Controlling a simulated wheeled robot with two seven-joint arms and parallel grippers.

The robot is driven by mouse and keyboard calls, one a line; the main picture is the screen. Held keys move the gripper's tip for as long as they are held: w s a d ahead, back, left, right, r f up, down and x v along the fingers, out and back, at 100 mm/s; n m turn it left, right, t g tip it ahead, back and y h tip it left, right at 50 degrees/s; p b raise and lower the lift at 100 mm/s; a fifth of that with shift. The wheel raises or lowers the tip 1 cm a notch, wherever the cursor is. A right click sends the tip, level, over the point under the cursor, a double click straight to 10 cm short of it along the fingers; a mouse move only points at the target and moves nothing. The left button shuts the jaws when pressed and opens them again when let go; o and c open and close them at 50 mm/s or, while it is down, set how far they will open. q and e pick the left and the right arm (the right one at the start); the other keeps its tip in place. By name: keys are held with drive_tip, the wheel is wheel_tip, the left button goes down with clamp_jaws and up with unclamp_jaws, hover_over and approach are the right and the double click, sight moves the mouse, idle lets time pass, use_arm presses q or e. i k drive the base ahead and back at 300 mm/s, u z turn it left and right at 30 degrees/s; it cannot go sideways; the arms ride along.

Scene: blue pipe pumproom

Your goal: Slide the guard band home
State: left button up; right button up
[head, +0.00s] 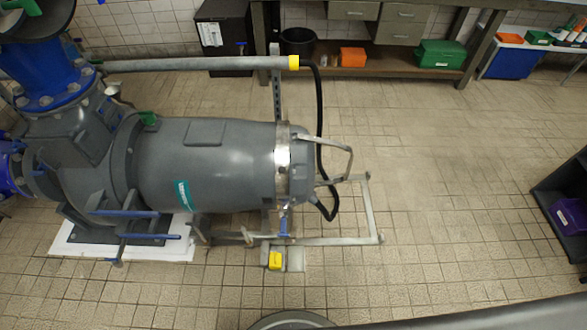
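A shiny metal band, which looks like the guard band (283,160), wraps around the grey pump motor (225,160) near its right end. The motor lies on its side, with a teal label on its front face. A darker grey end section (302,165) shows to the right of the band. A small blue-and-metal fitting (284,220) hangs below the band. The band's far and under sides are hidden by the motor. Neither of my grippers is in view.
A metal frame (369,210) and a black hose (320,120) stand off the motor's right end. A yellow-ended pipe (200,64) runs behind. A workbench (365,65) lines the back wall. Dark shelving (565,190) stands far right. The tiled floor (450,170) between is clear.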

sight(281, 144)
drive_tip(key=u, duration=0.45)
drive_tip(key=k, duration=1)
drive_tip(key=z, duration=1.2)
drive_tip(key=i, duration=1)
